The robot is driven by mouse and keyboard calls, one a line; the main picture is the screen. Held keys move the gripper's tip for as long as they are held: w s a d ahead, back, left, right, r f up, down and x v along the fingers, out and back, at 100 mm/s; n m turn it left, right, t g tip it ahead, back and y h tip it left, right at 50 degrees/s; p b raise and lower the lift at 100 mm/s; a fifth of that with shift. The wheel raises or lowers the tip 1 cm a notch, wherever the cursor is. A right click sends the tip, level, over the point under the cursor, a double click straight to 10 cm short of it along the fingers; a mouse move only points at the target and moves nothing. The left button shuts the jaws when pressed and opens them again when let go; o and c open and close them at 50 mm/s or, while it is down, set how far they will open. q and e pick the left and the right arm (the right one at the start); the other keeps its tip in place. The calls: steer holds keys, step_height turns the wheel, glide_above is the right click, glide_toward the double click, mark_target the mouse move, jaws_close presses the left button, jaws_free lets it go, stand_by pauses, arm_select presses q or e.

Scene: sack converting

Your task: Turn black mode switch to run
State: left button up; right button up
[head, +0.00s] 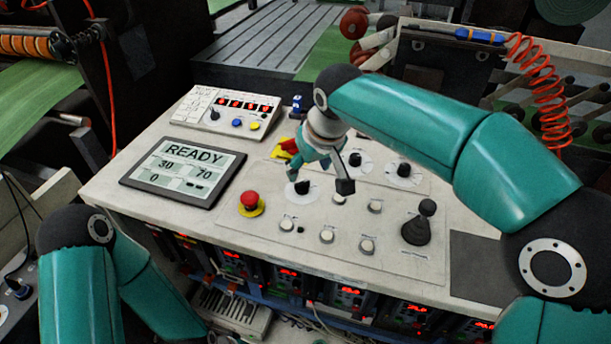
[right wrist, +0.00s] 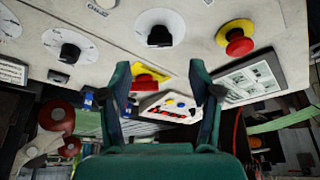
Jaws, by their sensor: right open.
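Three black rotary knobs on white round dials sit on the light console panel. One knob (head: 302,187) is right of the red emergency button; it also shows in the right wrist view (right wrist: 160,36). The other two, a middle knob (head: 355,159) and a right knob (head: 403,170), are farther back. Their labels are too small to read, so I cannot tell which is the mode switch or its setting. My right gripper (head: 319,181) is open and empty above the panel, near the first knob, with no clear contact. My left gripper is out of view.
A red emergency button (head: 250,200) on a yellow base and a READY screen (head: 183,166) lie to the left. A red-and-yellow switch (head: 286,149) is behind the gripper. Several push buttons (head: 327,236) and a black joystick (head: 417,229) are in front and right.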

steer(key=shift+v, duration=2.3)
